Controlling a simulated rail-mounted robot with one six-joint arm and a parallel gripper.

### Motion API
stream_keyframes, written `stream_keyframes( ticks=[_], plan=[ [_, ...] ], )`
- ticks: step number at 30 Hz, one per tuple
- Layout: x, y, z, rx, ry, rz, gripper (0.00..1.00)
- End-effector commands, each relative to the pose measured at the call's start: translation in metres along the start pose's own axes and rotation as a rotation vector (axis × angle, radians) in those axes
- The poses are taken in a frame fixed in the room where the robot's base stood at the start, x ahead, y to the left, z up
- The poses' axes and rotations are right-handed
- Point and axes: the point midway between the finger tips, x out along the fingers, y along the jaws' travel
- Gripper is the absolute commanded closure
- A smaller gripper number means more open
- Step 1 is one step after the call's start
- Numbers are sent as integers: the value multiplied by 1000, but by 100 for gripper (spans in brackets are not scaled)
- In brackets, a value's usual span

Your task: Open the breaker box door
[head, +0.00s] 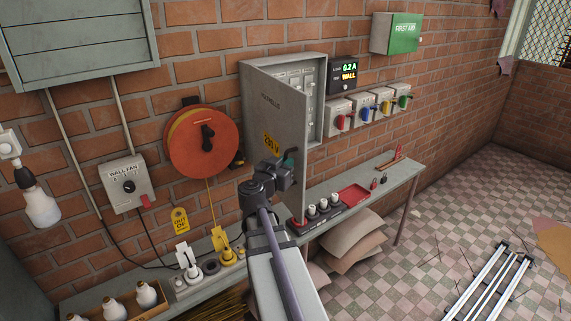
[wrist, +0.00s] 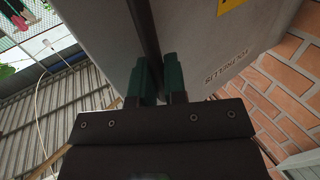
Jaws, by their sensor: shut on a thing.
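The grey breaker box (head: 312,65) is on the brick wall. Its door (head: 275,100), with a yellow 230 V label, stands partly open, swung out from the box's left side; rows of breakers show inside. My gripper (head: 291,157) is at the lower part of the door. In the wrist view its green fingers (wrist: 159,80) are shut on a dark upright strip (wrist: 144,30) of the door (wrist: 210,50). Whether that strip is a handle or the door's edge I cannot tell.
An orange hose-like reel (head: 185,150) hangs left of the box. A meter (head: 343,74) and several coloured switches (head: 362,105) are to its right. A shelf (head: 380,185) with a red tray (head: 354,196) runs below. The tiled floor at right has metal rails (head: 490,285).

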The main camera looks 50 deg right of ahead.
Motion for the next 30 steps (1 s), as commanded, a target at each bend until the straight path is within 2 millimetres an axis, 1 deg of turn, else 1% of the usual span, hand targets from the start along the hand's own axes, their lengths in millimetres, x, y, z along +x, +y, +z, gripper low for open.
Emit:
stream_keyframes(
  ticks=[1,10,11,18,26,30],
  plan=[
    [1,-3,-2,-3,4,-3,100],
    [2,-4,-2,-4,5,-4,100],
    [2,-4,-2,-4,5,-4,86],
    [1,-2,-2,-3,3,-2,64],
    [0,-1,-1,-2,2,-1,64],
    [-9,3,-1,-2,2,-2,64]
  ],
)
